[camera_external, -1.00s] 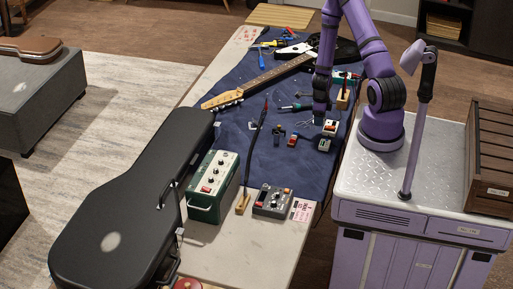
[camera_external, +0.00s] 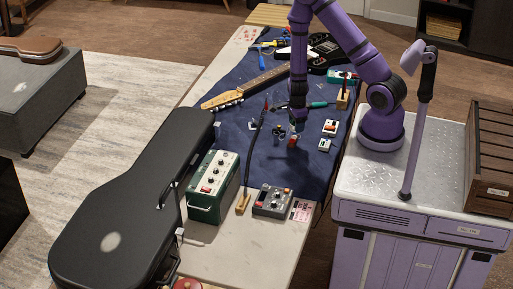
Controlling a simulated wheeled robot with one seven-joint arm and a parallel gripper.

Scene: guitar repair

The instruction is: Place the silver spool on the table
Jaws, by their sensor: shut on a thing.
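My gripper (camera_external: 298,121) points down over the blue cloth, left of two small pedals. It is shut on a small, pale thing at its tips, taken to be the silver spool (camera_external: 299,128); it is too small and too covered to make out its shape. I cannot tell whether it touches the cloth. The table (camera_external: 262,245) is long and pale, with the blue cloth (camera_external: 240,160) over much of its top and a bare part at the front.
A small red item (camera_external: 292,141) lies just below my gripper. Small pedals (camera_external: 329,128) stand to the right. A guitar (camera_external: 262,80), a green amplifier box (camera_external: 212,185), a grey pedal (camera_external: 272,201) and a black guitar case (camera_external: 125,205) surround the cloth's open middle.

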